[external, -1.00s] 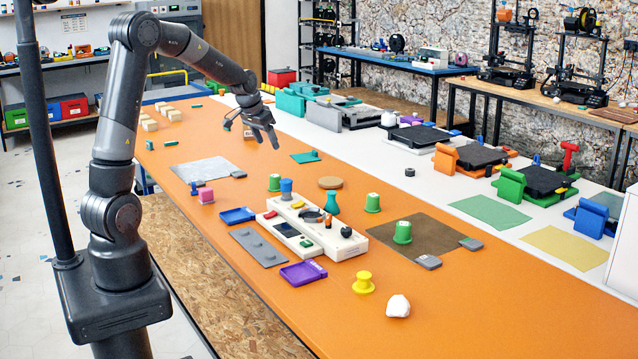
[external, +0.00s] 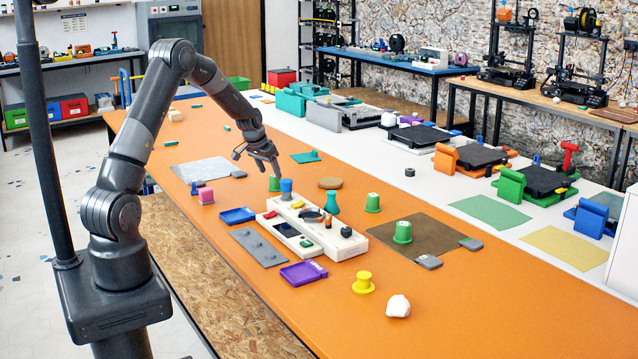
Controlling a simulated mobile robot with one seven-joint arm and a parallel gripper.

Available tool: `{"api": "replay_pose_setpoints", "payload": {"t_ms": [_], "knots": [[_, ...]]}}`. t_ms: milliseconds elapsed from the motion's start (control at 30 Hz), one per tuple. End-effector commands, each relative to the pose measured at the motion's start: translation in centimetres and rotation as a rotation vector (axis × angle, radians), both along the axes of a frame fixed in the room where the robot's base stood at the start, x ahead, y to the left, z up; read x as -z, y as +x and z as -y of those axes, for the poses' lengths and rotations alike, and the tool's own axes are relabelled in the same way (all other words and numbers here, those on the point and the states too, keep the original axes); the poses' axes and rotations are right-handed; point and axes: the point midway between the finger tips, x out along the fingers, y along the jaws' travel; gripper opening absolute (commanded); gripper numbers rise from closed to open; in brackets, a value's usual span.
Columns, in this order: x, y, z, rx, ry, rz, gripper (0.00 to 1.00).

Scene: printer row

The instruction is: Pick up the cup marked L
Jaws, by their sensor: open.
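Three green cups with pale tops stand on the orange table: one at the back (external: 274,184), one to the right (external: 372,203) and one on the brown mat (external: 403,233). Their marks are too small to read, so I cannot tell which is marked L. My gripper (external: 270,172) is open, fingers pointing down, in line with the back cup. It looks just above or behind that cup; the exact gap cannot be told. Nothing shows between the fingers.
A white tray (external: 345,247) with small items stands in the middle. A blue cylinder (external: 286,190) and a teal flask (external: 332,202) stand near the back cup. A yellow spool (external: 363,283) and a white lump (external: 398,306) are in front. The table's right front is clear.

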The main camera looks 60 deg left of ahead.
Motion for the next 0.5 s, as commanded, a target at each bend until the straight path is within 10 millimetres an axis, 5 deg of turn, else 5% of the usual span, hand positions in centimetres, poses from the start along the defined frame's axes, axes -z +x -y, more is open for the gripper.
{"api": "replay_pose_setpoints", "payload": {"t_ms": [500], "knots": [[4.4, 2.5, -0.8, 0.001, 0.000, 0.000, 0.64]]}}
